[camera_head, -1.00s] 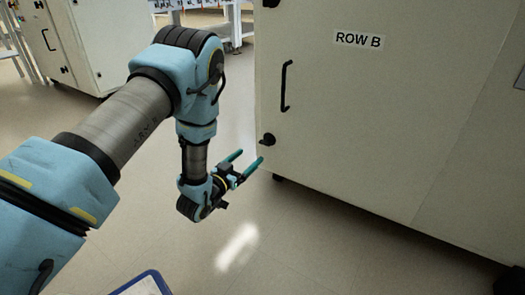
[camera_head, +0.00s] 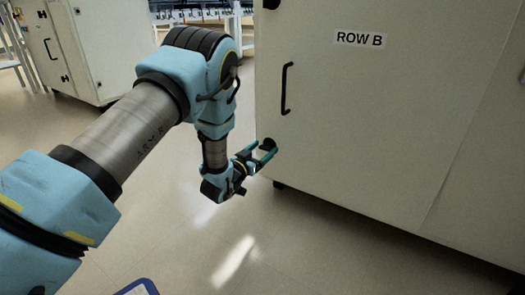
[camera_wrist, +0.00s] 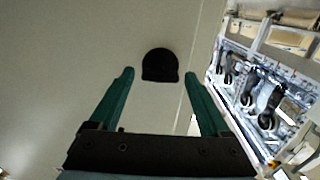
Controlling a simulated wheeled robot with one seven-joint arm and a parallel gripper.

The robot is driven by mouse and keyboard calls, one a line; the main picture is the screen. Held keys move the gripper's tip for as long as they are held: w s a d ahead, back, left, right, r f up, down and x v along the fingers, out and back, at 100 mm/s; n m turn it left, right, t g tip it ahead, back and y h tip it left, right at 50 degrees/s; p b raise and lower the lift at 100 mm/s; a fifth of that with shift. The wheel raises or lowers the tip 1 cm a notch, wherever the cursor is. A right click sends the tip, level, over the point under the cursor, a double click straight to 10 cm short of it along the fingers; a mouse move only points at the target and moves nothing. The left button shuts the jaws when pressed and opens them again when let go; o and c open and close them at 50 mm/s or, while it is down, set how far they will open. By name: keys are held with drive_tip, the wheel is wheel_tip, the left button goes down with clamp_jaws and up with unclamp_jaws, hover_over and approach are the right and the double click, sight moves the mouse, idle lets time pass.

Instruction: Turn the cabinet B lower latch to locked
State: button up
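The cabinet B lower latch (camera_head: 268,144) is a small black knob low on the left edge of the white cabinet door marked ROW B (camera_head: 360,100). My gripper (camera_head: 264,155) is at that latch, its teal fingers partly covering it in the head view. In the wrist view the black latch (camera_wrist: 160,65) shows ahead, between and just beyond the two fingertips of my gripper (camera_wrist: 158,75). The fingers are open, with a gap on both sides of the latch. I cannot tell how far beyond the tips it lies.
A black door handle (camera_head: 286,88) is above the latch, and an upper latch (camera_head: 271,4) is at the top edge. Another white cabinet (camera_head: 90,50) stands at the back left. A blue-rimmed tray (camera_head: 140,288) is at the bottom edge. The floor between is clear.

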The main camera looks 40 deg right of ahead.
clamp_jaws()
idle(0.4)
drive_tip(key=shift+m+p, duration=0.3)
drive_tip(key=shift+m, duration=0.2)
drive_tip(key=m+p, duration=0.1)
drive_tip(key=m, duration=0.1)
drive_tip(key=shift+s+r+m+p, duration=0.1)
drive_tip(key=shift+m+p, duration=0.2)
drive_tip(key=shift+m, duration=0.1)
drive_tip(key=m+p, duration=0.2)
drive_tip(key=m, duration=0.3)
drive_tip(key=m+p, duration=0.1)
drive_tip(key=m, duration=0.1)
drive_tip(key=m+p, duration=0.1)
drive_tip(key=m, duration=0.2)
drive_tip(key=shift+s+f, duration=0.15)
drive_tip(key=shift+f, duration=0.05)
drive_tip(key=shift+f+m+p, duration=0.1)
drive_tip(key=shift+m+p, duration=0.55)
drive_tip(key=shift+m, duration=1.35)
